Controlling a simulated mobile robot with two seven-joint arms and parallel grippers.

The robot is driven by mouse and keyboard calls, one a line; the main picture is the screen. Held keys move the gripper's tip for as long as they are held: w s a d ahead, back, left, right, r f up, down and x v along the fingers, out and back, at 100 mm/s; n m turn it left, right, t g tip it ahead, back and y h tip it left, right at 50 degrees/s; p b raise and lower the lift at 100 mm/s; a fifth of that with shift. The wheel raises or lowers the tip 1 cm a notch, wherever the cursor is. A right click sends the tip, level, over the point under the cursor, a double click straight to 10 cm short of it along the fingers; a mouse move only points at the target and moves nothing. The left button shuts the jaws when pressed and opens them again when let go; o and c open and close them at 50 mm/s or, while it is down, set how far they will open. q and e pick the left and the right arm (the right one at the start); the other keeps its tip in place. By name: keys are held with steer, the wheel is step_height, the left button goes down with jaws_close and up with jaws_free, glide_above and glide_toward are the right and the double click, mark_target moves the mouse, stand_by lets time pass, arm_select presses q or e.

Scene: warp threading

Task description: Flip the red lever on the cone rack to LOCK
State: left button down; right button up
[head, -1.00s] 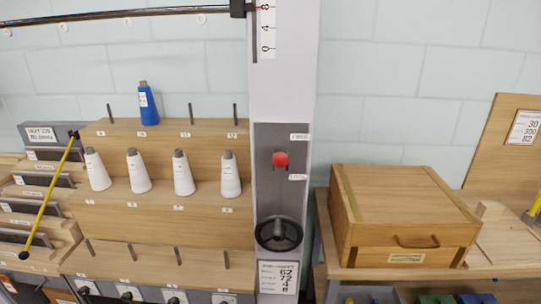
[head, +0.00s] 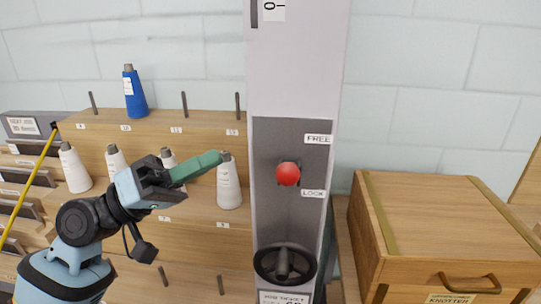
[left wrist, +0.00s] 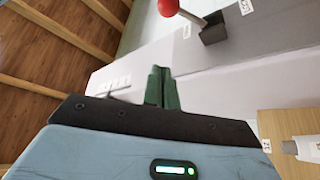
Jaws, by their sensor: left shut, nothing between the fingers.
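The lever's red knob (head: 288,174) sticks out from the dark grey panel (head: 275,222) on the rack's pale column. In the head view it sits between the FREE label (head: 318,139) above and the LOCK label (head: 313,193) below; I cannot tell its exact setting. My left gripper (head: 213,158) is shut and empty, its green fingers pointing right, left of the knob and apart from it. In the left wrist view, the fingers (left wrist: 162,88) are together, and the red knob (left wrist: 168,8) shows at the top edge on its metal stem. My right gripper is not in view.
White cones (head: 229,185) stand on the rack's shelf around my left gripper, some partly hidden by it. A blue cone (head: 134,94) stands on the upper shelf. A black handwheel (head: 284,264) sits below the lever. A wooden box (head: 440,220) stands right of the column.

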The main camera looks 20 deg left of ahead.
mark_target(289, 173)
arm_select(q)
steer(key=shift+s+r, duration=0.15)
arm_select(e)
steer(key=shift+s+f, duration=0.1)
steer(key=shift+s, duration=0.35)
arm_select(q)
steer(key=shift+d, duration=0.1)
